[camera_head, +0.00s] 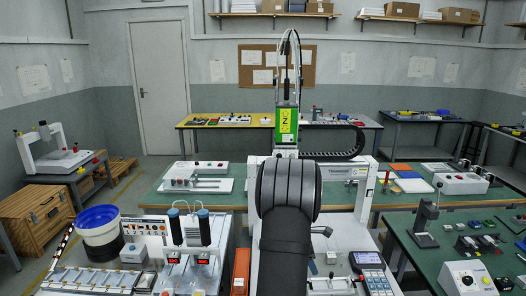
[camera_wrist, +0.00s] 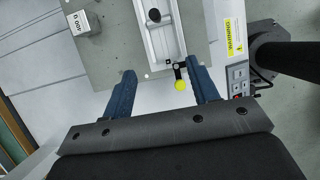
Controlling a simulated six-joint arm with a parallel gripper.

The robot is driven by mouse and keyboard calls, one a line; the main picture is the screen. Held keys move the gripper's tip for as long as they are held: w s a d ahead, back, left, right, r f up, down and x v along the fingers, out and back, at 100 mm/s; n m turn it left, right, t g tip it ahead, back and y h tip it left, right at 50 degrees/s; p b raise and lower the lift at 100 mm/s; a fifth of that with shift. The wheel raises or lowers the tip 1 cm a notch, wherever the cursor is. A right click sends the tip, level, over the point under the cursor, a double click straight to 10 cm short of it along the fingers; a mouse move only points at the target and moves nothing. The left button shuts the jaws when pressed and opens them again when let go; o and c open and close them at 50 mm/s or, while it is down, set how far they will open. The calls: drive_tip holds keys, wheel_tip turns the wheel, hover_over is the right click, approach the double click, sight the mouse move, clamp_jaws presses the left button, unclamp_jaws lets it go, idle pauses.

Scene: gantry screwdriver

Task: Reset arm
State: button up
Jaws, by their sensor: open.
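My gripper (camera_wrist: 160,92) shows in the wrist view with its two blue fingers apart and nothing between them. It is above the machine's grey base plate (camera_wrist: 112,55), near a metal rail fixture (camera_wrist: 160,28). A small yellow knob (camera_wrist: 180,85) on a black lever shows between and beyond the fingertips; I cannot tell its height below them. In the head view my black arm covers the middle front, and the gripper is hidden behind it. The gantry screwdriver with a green Z unit (camera_head: 287,126) stands behind my arm.
A grey block marked 400 G (camera_wrist: 83,23) sits on the plate's left. A handheld controller (camera_head: 371,272) lies right of my arm. Two blue-topped units (camera_head: 190,228) stand left of it. A press (camera_head: 427,215) and a control box (camera_head: 468,278) are on the right table.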

drive_tip(key=w+d+r, duration=0.1)
drive_tip(key=w+d, duration=0.3)
drive_tip(key=d, duration=0.7)
drive_tip(key=shift+w+a+f, duration=0.7)
drive_tip(key=shift+w, duration=0.25)
drive_tip(key=shift+w+a+f, duration=0.65)
drive_tip(key=shift+w+a, duration=0.05)
drive_tip(key=shift+w, duration=0.25)
